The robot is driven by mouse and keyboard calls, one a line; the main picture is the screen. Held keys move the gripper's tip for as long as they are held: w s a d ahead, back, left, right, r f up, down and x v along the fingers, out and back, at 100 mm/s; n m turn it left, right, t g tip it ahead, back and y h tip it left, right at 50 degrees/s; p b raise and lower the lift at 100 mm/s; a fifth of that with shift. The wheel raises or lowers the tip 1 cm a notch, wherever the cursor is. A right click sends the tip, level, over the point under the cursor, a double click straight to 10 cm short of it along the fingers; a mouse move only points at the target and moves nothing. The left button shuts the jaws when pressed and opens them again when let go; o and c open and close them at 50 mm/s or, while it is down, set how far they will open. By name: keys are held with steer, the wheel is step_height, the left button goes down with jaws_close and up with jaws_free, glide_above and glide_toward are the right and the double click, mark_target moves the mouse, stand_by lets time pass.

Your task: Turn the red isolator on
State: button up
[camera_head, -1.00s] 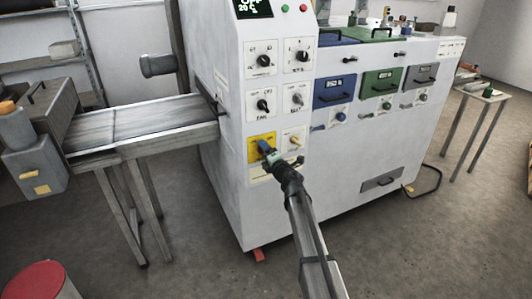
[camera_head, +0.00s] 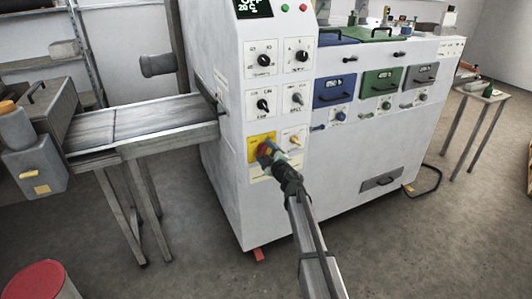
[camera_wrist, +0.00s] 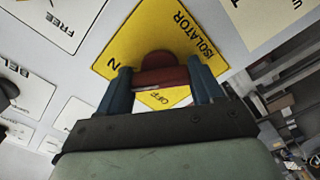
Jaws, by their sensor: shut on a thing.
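The red isolator (camera_wrist: 160,74) is a red handle on a yellow plate (camera_wrist: 142,32) marked ISOLATOR. In the wrist view, my gripper (camera_wrist: 161,83) has its two blue fingers on either side of the handle and is shut on it. The word OFF shows below the handle, and a letter N shows at its left; the rest of that word is hidden. In the head view, the yellow plate (camera_head: 255,142) is low on the white machine's front, and my gripper (camera_head: 267,150) covers most of it. Whether the handle points to on or off is unclear.
The white machine (camera_head: 225,185) carries several black knobs above the isolator and a small knob (camera_head: 294,141) close at its right. Its display (camera_head: 254,8) reads OFF and 20 C. A conveyor (camera_head: 150,118) joins at the left. The floor in front is clear.

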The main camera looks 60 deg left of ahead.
steer(key=shift+w+m, duration=0.1)
steer(key=shift+m, duration=0.9)
steer(key=o, duration=1)
steer(key=shift+o, duration=0.2)
steer(key=d, duration=1.4)
steer(key=shift+a, duration=0.1)
